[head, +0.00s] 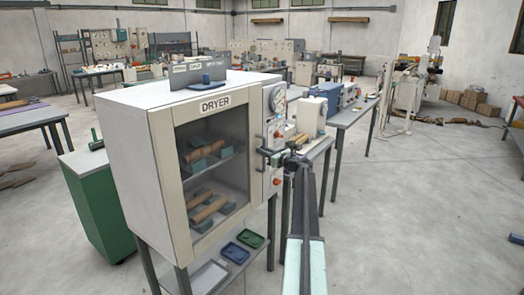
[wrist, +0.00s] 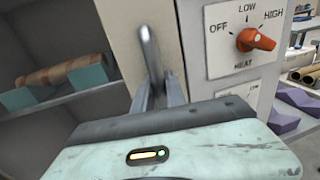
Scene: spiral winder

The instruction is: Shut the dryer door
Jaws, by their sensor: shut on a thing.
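The dryer (head: 120,150) is a white cabinet on a stand in the head view. Its cream-framed door (head: 160,172) has a window, with rolls on supports visible on two shelves inside. The door looks flush or nearly flush with the front; I cannot tell whether a small gap remains. The metal door handle (wrist: 148,45) stands on the door's right edge. My gripper (wrist: 160,95) is shut on the handle's lower part.
The control panel (head: 273,180) is right of the door, with an orange heat knob (wrist: 256,40) close to my gripper. Small trays (head: 236,252) lie below the dryer. A bench (head: 350,115) with machines stands behind to the right. Open floor (head: 410,220) lies at the right.

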